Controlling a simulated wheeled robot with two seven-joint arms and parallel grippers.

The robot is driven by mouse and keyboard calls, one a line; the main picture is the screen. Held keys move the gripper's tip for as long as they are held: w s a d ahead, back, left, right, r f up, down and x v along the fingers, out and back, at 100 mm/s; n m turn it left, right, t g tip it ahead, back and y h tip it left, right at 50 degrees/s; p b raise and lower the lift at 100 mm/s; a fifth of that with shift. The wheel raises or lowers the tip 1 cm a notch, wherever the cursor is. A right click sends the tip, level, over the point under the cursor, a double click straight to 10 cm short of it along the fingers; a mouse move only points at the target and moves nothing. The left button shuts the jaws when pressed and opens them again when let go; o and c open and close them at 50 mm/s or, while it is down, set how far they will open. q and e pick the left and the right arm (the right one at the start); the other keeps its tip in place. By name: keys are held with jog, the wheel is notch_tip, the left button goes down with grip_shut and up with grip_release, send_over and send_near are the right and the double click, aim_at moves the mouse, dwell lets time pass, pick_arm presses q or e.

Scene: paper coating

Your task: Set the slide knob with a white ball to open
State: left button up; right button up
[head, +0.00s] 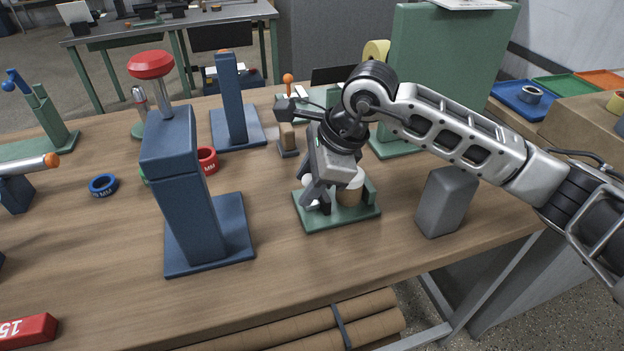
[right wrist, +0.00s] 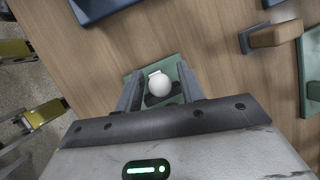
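The slide knob's white ball (right wrist: 159,83) shows in the right wrist view, above a dark part on a green base (right wrist: 137,77). In the head view the ball (head: 312,205) is partly hidden by my fingers, and the green base (head: 340,218) lies on the table. My right gripper (right wrist: 160,88) is open, with one finger on each side of the ball and a visible gap to each. In the head view my right gripper (head: 318,198) points down over the left part of the green base. My left gripper is not in view.
A blue press-like stand (head: 195,200) stands to the left and a grey block (head: 446,203) to the right.

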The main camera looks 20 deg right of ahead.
jog(key=shift+d+r, duration=0.1)
jog(key=shift+s+d+r, duration=0.1)
jog(key=shift+d+r, duration=0.05)
jog(key=shift+r, duration=0.15)
jog(key=v, duration=1.5)
jog(key=shift+b, duration=0.45)
jog(key=shift+s, duration=0.1)
